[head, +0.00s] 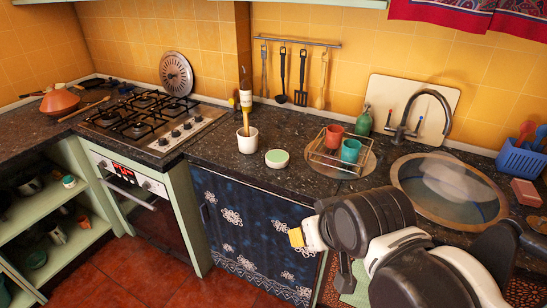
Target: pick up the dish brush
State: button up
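I cannot pick out the dish brush for sure. A white cup (247,141) on the dark counter, right of the stove, holds an upright wooden-handled tool (246,122) whose kind is unclear. A blue basket (521,158) at the far right holds a red-headed tool (526,132) and other utensils, too small to identify. My gripper (312,235) is in front of the counter, below its edge, near the patterned blue curtain. A small yellow piece shows at its tip; I cannot tell whether it is part of the gripper. The finger opening is hidden.
A wire rack (338,158) holds a red cup (334,136) and a teal cup (351,150). A round green-topped container (277,158) stands left of it. The round sink (450,188), faucet (417,116) and green bottle (363,122) are at right. The counter's front strip is mostly clear.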

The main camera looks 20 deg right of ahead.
aim_at(245, 114)
jog(key=i+j+z, duration=0.3)
jog(key=i+j, duration=0.15)
jog(key=i+j+z, duration=0.3)
jog(key=i+j, duration=0.3)
jog(key=i+j+z, duration=0.25)
jog(key=i+j, duration=0.2)
jog(key=j, duration=0.3)
